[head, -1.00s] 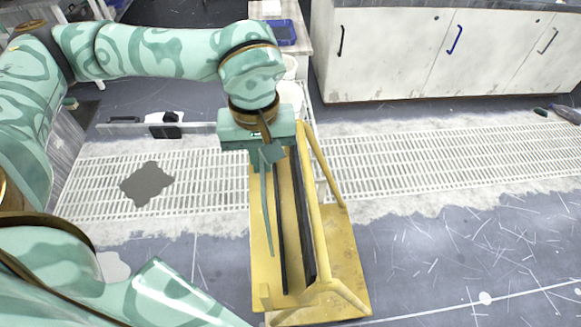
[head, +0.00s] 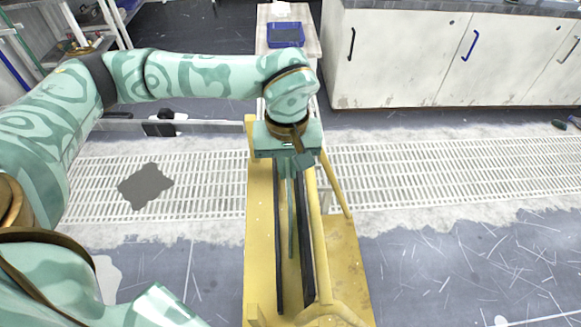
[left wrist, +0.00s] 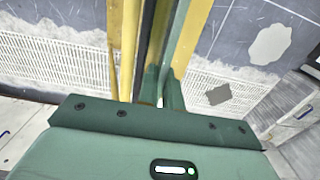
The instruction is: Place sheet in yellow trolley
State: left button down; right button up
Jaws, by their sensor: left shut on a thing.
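The yellow trolley (head: 261,222) stands in the middle of the head view, with an upright yellow frame and two long dark bars along its bed. My left gripper (head: 290,170) is over the trolley, pointing down. It is shut on a thin greenish sheet (head: 291,225), seen almost edge-on. In the head view the sheet lies between the two dark bars; whether it rests on the bed cannot be told. The left wrist view shows the gripper's fingers (left wrist: 160,88) beside the yellow rails. My right gripper is not in view.
White cabinets (head: 400,60) stand at the back right. A table with a blue tray (head: 285,35) is behind the trolley. A white floor grating (head: 440,180) runs across, with a dark patch (head: 145,186) at left. The floor at right is mostly clear.

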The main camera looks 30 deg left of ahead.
pick_arm(q)
jog(key=shift+r, duration=0.15)
jog(key=c, duration=1.6)
grip_release()
jog(key=shift+s, duration=0.1)
jog(key=shift+o, duration=0.2)
